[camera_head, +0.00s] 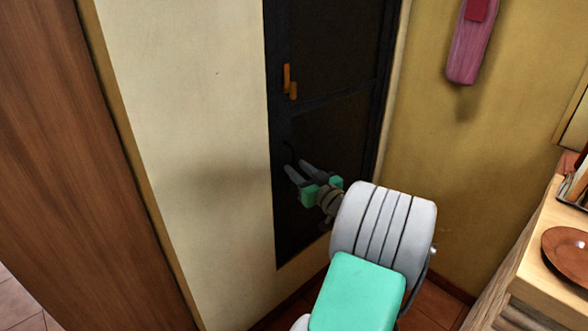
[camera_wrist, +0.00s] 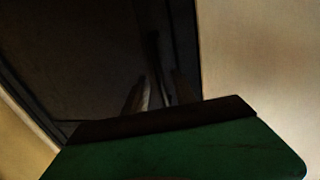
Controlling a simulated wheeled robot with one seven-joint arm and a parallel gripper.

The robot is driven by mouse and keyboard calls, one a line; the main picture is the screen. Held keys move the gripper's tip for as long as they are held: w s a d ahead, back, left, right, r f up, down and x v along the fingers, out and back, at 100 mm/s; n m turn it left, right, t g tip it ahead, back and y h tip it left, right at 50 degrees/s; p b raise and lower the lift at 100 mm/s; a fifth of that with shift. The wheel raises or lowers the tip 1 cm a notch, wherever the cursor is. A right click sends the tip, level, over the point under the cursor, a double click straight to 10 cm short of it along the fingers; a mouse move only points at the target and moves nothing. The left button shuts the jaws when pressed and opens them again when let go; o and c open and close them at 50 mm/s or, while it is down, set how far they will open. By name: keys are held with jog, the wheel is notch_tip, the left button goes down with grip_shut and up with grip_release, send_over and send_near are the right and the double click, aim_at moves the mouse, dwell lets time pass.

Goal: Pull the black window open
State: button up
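The black window (camera_head: 330,110) is a tall dark-framed panel set in the cream and yellow wall; it looks shut in its frame. It also fills much of the wrist view (camera_wrist: 80,60). Two small orange handle pieces (camera_head: 288,80) sit on its left frame, above my gripper. My gripper (camera_head: 296,168) is in front of the window's lower left part, its two grey fingers apart and pointing at a thin dark curved piece (camera_head: 288,148) on the frame. The wrist view is dark; I cannot tell whether the fingers touch that piece.
A wooden counter (camera_head: 545,260) with a brown plate (camera_head: 568,250) stands at the right. A pink object (camera_head: 470,45) hangs on the yellow wall. A brown wooden panel (camera_head: 75,170) stands at the left. Tiled floor (camera_head: 430,305) shows below the window.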

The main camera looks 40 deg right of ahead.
jog(key=shift+w+d, duration=0.15)
jog(key=shift+w, duration=0.55)
jog(key=shift+w+d, duration=0.1)
jog(key=shift+w, duration=0.55)
jog(key=shift+c, duration=0.4)
grip_shut()
